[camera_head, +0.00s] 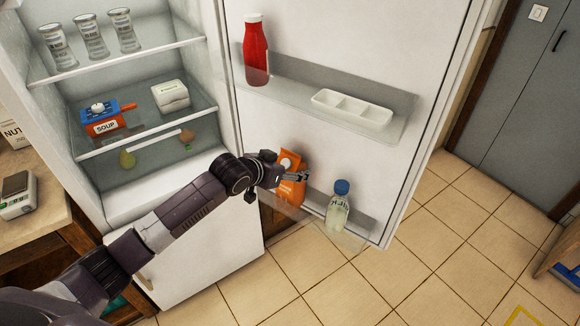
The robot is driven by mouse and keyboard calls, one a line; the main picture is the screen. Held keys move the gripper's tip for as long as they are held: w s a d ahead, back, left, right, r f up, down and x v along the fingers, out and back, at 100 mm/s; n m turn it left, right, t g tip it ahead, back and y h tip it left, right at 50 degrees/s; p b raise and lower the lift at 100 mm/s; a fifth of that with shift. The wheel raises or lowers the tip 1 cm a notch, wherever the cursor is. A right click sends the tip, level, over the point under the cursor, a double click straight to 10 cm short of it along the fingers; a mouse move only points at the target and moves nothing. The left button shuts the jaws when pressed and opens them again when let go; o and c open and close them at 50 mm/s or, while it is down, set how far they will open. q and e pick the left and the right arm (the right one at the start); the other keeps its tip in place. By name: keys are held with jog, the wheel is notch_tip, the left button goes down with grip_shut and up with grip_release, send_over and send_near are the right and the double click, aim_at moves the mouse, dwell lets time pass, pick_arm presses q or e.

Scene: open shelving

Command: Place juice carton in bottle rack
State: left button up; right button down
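The orange juice carton (291,193) is at the lower bottle rack (355,224) on the inside of the open fridge door, toward the rack's left end. It looks slightly tilted. My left gripper (284,168) is at the carton's upper part with its fingers spread apart. One finger is to the left of the carton and the other crosses in front of it. Whether they touch it is hard to tell. The gripper and wrist hide part of the carton, and its base is hard to make out. My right gripper is not in view.
A milk bottle with a blue cap (339,207) stands to the right in the same rack. The upper door shelf (290,85) holds a red bottle (256,50) and a white tray (352,108). Fridge shelves with glasses (90,37) and food are at left.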

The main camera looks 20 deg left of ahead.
pick_arm(q)
jog(key=b+v, duration=0.1)
jog(key=v, duration=1.1)
jog(key=a+f+n+g+y, duration=0.1)
jog(key=a+f, duration=0.2)
jog(key=f, duration=0.7)
jog(key=a+f+n+y, duration=0.1)
jog(key=a+f, duration=0.3)
jog(key=f, duration=0.6)
jog(key=s+a+f+n+g+y, duration=0.1)
jog(key=s+f, duration=0.3)
jog(key=f, duration=0.3)
jog(key=s+a+f+g, duration=0.1)
jog(key=s+f, duration=0.2)
jog(key=f, duration=0.5)
jog(key=s+d+f+g+y, duration=0.1)
jog(key=s+f+g, duration=0.2)
jog(key=s+f, duration=1.5)
jog(key=s+d+f+g, duration=0.1)
jog(key=s+d+f, duration=0.2)
jog(key=s, duration=1)
jog(key=s+d+f+m+g, duration=0.1)
jog(key=s+d+f, duration=0.3)
jog(key=s, duration=0.8)
jog(key=shift+s+d+m+g, duration=0.3)
jog(key=shift+s+d+g, duration=0.1)
jog(key=shift+g, duration=0.4)
jog(key=shift+o, duration=0.3)
jog(key=shift+a, duration=0.1)
